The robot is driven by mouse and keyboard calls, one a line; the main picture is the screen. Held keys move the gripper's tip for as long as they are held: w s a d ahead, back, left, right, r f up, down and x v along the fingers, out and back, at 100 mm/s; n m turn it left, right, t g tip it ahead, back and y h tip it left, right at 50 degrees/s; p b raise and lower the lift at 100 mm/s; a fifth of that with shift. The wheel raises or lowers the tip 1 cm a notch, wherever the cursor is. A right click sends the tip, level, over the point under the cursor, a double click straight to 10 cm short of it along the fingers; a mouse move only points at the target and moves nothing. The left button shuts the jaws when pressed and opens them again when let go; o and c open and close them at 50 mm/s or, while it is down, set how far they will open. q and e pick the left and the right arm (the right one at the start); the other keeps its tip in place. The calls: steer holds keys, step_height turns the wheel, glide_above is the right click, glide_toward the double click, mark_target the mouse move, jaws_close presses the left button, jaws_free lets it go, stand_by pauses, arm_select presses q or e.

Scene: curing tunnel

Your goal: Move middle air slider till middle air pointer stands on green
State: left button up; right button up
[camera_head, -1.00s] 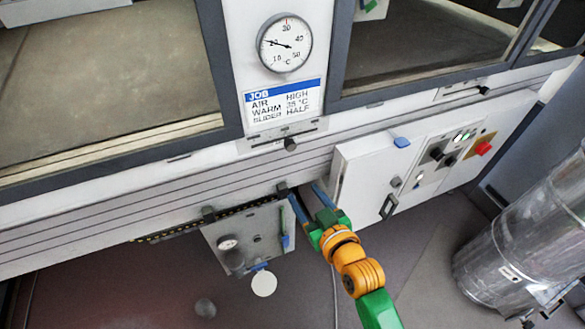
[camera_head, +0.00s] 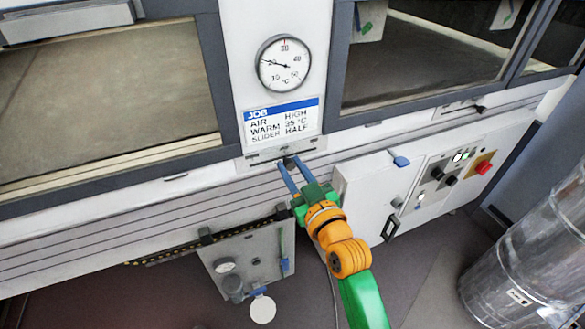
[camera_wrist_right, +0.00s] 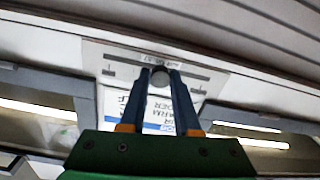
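A slider plate (camera_head: 257,160) with a slot sits under the job card on the middle post. Its dark round knob (camera_head: 289,161) is near the plate's middle. My right gripper (camera_head: 288,162) reaches up to it with its blue fingers closed in on the knob's sides. In the right wrist view the knob (camera_wrist_right: 160,76) sits between the fingertips, in front of the slot of the plate (camera_wrist_right: 104,55). A hanging white card with a green mark (camera_head: 370,20) shows behind the right window, cut by the top edge. I cannot tell if it carries the air pointer. My left gripper is out of view.
A °C dial (camera_head: 284,63) and a job card (camera_head: 282,122) are above the slider. A control box (camera_head: 375,190) with a blue handle projects to the right. A grey panel (camera_head: 245,260) hangs below left. A metal duct (camera_head: 535,255) stands at right.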

jaws_close()
stand_by(1.1)
